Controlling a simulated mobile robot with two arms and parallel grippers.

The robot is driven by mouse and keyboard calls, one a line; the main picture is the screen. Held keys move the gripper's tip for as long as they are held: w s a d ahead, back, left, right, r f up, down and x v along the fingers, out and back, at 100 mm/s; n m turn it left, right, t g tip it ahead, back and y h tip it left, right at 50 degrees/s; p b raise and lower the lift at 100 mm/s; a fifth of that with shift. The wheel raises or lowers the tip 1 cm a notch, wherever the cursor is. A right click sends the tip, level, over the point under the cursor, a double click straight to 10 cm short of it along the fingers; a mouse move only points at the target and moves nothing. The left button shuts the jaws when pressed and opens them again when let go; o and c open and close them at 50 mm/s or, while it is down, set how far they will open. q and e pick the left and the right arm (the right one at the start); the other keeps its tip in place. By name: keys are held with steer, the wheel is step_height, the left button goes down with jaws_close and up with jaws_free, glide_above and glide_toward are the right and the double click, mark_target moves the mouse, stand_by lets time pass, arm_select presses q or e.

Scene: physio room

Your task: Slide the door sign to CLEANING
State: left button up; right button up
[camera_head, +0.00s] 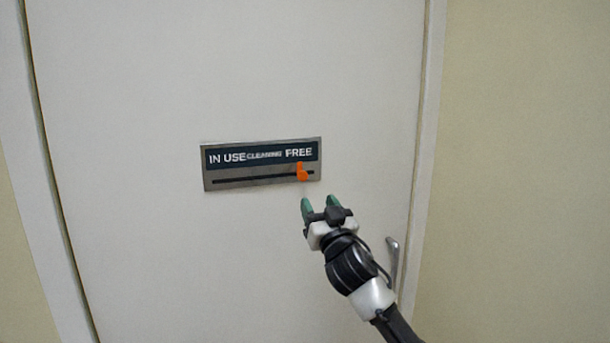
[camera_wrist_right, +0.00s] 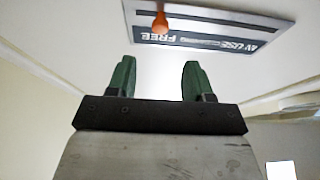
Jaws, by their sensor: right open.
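The door sign (camera_head: 210,182) is a grey metal plate on the white door, with the words IN USE, CLEANING and FREE on a dark strip above a dark slot. Its orange slider knob (camera_head: 302,172) is at the right end of the slot, under FREE. The sign (camera_wrist_right: 262,25) and knob (camera_wrist_right: 160,20) show upside down in the right wrist view. My right gripper (camera_head: 320,204) is just below and right of the knob, open and empty, its green fingers pointing up towards the sign and apart from the knob. The fingers also show in the wrist view (camera_wrist_right: 157,78). My left gripper is out of view.
The white door (camera_head: 140,250) fills most of the head view. A metal door handle (camera_head: 391,258) is at the lower right, beside my right arm. The door frame (camera_head: 428,120) and beige wall lie to the right. The door around the sign is bare.

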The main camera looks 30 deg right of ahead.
mark_target(304, 177)
steer(key=p+x, duration=0.2)
steer(key=x, duration=0.3)
steer(key=shift+r, duration=0.1)
steer(key=p+x, duration=0.1)
steer(key=x, duration=0.2)
steer(key=shift+w, duration=0.25)
steer(key=shift+w+d+p, duration=0.15)
steer(key=shift+w+p, duration=0.2)
steer(key=shift+w, duration=0.25)
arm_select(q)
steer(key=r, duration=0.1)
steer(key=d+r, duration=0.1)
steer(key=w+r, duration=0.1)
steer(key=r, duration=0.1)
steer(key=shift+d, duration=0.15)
arm_select(e)
jaws_close()
